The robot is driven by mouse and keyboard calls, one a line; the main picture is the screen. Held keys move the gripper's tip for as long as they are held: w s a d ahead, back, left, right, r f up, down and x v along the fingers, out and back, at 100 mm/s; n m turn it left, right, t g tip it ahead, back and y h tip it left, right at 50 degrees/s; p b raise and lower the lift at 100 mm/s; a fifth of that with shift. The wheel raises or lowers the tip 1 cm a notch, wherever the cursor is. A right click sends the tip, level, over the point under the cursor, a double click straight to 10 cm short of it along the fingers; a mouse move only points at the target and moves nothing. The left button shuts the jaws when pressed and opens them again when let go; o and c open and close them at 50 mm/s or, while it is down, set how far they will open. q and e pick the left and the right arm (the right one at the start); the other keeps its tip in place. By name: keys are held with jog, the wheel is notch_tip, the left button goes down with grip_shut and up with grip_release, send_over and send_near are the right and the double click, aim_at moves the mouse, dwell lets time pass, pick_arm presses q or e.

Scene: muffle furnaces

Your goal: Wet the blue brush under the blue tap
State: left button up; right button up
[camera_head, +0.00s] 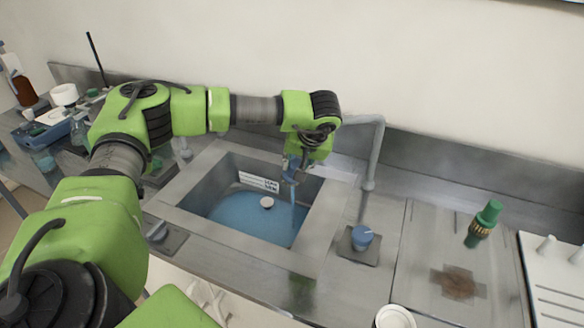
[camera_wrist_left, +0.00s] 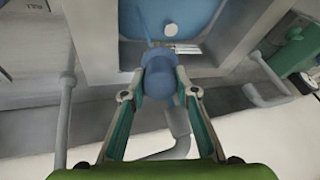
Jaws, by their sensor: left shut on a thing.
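My left gripper (camera_head: 292,170) is over the sink (camera_head: 318,222) and points down. It is shut on a blue object, seemingly the blue brush (camera_wrist_left: 158,78), gripped between both fingertips in the left wrist view (camera_wrist_left: 158,90). Its bristles cannot be made out. A thin blue strip (camera_head: 294,212) runs down below the gripper; I cannot tell whether it is water or part of the brush. A grey curved spout (camera_head: 374,155) rises behind the sink's right corner, close to the gripper; its outlet is hidden by my arm. A blue knob (camera_head: 361,238) sits on a plate right of the sink.
A white rack (camera_head: 555,285) is at the far right. A grey knob (camera_head: 157,231) is left of the sink. Glassware and bottles crowd the far left.

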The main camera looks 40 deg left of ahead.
pick_arm(q)
jog(key=s+d, duration=0.3)
jog(key=d, duration=0.2)
jog(key=shift+s+d, duration=0.25)
jog(key=shift+d, duration=0.05)
dwell(1.3)
jog(key=shift+r+p, duration=0.1)
jog(key=shift+p, duration=0.2)
jog(key=s+d+r+p, duration=0.2)
jog(key=d+r, duration=0.2)
jog(key=shift+s+d, duration=0.15)
jog(key=shift+s, duration=0.15)
jog(key=shift+f, duration=0.1)
